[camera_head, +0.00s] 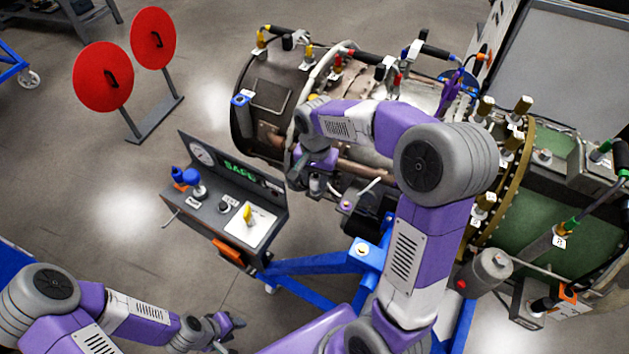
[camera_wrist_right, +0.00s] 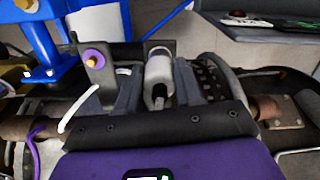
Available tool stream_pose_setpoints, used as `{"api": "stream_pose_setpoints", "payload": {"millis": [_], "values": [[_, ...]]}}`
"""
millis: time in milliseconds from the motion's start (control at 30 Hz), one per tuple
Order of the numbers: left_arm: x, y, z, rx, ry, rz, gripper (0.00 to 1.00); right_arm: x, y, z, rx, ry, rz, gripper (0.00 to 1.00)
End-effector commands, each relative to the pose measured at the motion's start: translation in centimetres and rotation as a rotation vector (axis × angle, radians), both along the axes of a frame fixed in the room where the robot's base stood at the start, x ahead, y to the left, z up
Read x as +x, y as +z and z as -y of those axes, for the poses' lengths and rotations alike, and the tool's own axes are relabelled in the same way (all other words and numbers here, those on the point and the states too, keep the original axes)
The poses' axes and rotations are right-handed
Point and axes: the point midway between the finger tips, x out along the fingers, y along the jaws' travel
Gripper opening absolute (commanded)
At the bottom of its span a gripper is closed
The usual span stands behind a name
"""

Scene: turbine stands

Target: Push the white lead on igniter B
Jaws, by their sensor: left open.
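A white lead (camera_head: 364,189) curves beside a bracket with a purple-ringed fitting (camera_head: 346,205) on the turbine's underside. In the right wrist view the white lead (camera_wrist_right: 77,108) runs down left of that fitting (camera_wrist_right: 97,60). A silver cylinder with a dark tip (camera_wrist_right: 158,70) stands between the fingers of my right gripper (camera_wrist_right: 158,95); I cannot tell whether they touch it. No igniter B label is readable. In the head view my right gripper (camera_head: 315,183) is at the turbine's near side, partly hidden by its wrist. My left gripper (camera_head: 228,330) is open and empty at the bottom.
A control box (camera_head: 225,203) with a gauge, a blue knob and a yellow switch stands left of the turbine (camera_head: 270,90). The blue stand (camera_head: 320,264) passes beneath. Two red discs (camera_head: 103,77) stand at upper left. Floor (camera_head: 110,215) left of the box is clear.

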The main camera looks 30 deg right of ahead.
Motion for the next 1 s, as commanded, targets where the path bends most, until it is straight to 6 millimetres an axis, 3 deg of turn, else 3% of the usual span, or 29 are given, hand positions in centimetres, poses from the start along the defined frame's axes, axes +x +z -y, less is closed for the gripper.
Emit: {"api": "stream_pose_setpoints", "payload": {"millis": [33, 133, 1000], "values": [[0.0, 0.0, 0.0, 0.000, 0.000, 0.000, 0.43, 0.0, 0.0, 0.0, 0.000, 0.000, 0.000, 0.13], [0.0, 0.0, 0.0, 0.000, 0.000, 0.000, 0.43, 0.0, 0.0, 0.0, 0.000, 0.000, 0.000, 0.00], [0.0, 1.0, 0.0, 0.000, 0.000, 0.000, 0.43, 0.0, 1.2, 0.0, 0.000, 0.000, 0.000, 0.00]]}}
